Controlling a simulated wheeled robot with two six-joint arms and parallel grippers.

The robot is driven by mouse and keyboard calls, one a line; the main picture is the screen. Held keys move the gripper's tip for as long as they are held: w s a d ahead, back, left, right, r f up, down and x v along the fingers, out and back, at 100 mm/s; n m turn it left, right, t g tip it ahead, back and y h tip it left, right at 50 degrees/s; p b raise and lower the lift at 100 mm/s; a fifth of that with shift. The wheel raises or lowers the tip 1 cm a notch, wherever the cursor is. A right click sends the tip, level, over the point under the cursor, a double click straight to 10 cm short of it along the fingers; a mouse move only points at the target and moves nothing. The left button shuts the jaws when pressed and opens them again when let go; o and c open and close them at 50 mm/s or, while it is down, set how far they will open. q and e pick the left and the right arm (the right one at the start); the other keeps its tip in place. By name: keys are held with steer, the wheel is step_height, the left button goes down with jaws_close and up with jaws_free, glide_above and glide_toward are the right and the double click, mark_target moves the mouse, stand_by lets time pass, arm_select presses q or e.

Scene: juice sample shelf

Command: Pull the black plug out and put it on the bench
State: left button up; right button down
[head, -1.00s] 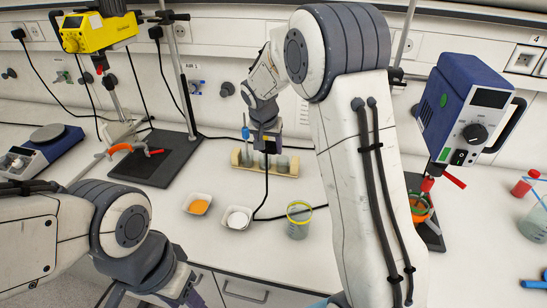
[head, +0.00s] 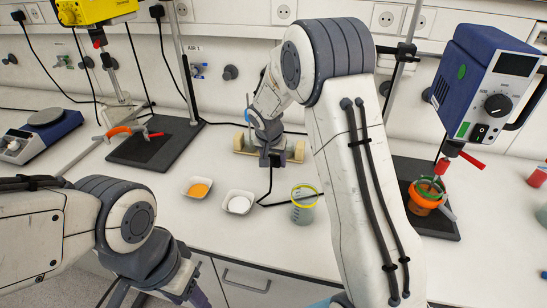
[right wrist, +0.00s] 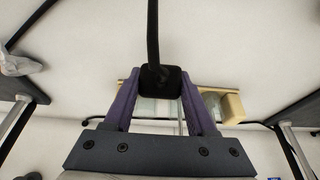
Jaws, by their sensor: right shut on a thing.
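My right gripper (head: 272,160) is shut on the black plug (right wrist: 160,82), which sits between its two purple fingers in the right wrist view. The plug and gripper are in front of the wooden rack in the head view, above the white bench (head: 225,228). The plug's black cord (right wrist: 153,30) runs away from it; in the head view it hangs down and bends along the bench behind the beaker.
The wooden rack (head: 298,153) stands behind the right gripper. Bowls of orange powder (head: 198,188) and white powder (head: 239,203) and a yellow-rimmed beaker (head: 304,207) stand in front. Black stand bases (head: 150,150) are at left and right. Bare bench lies left of the bowls.

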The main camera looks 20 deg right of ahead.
steer(key=shift+f, duration=0.55)
steer(key=shift+c, duration=0.6)
jaws_free()
steer(key=b+v, duration=0.1)
steer(key=v, duration=0.9)
steer(key=shift+r, duration=0.25)
steer(key=shift+s, duration=0.1)
